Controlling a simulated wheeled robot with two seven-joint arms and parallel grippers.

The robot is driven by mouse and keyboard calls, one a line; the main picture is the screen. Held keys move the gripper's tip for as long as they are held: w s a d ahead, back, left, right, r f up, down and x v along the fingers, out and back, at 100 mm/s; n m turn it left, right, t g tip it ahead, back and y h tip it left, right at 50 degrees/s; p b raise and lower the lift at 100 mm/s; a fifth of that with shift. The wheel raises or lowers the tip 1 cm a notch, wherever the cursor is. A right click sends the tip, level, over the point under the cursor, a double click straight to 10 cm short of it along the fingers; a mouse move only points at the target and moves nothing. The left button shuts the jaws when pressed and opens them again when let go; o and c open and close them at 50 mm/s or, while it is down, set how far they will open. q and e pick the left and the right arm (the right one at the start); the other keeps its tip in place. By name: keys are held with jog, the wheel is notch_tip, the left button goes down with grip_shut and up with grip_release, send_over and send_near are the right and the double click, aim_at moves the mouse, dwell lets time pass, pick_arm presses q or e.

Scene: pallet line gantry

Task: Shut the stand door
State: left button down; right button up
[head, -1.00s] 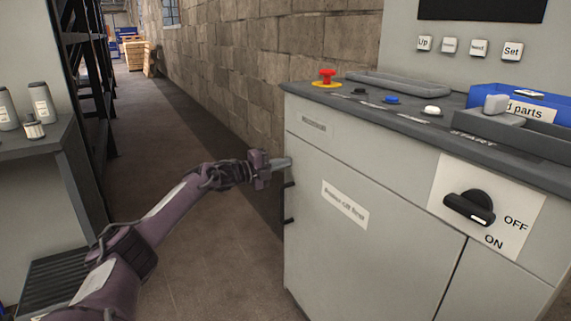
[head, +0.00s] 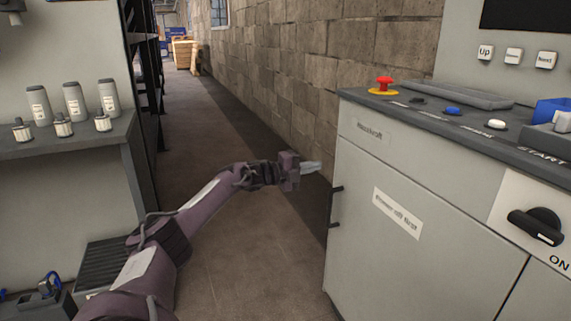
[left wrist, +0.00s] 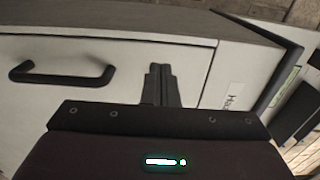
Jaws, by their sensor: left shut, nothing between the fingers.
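The grey stand (head: 455,150) fills the right of the head view. Its front carries a panel with a "Power off first" label (head: 397,213). Black handle parts (head: 334,207) stick out past its left edge. My left gripper (head: 318,167) is shut and empty, just left of that edge, above the handle. In the left wrist view, the shut fingers (left wrist: 160,85) lie over a pale panel (left wrist: 130,40), beside a black bar handle (left wrist: 62,75). I cannot tell whether they touch it, nor how far the door stands open. My right gripper is out of view.
A red emergency button (head: 383,84) and a black rotary switch (head: 537,226) are on the stand. A shelf (head: 60,140) with several bottles stands at the left. A clear floor aisle (head: 225,120) runs back along the block wall (head: 280,70).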

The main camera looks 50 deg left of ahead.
pick_arm(q)
jog(key=s+a, duration=0.3)
jog(key=a, duration=0.3)
jog(key=shift+a+f+b, duration=0.25)
jog(key=shift+f+b, duration=0.05)
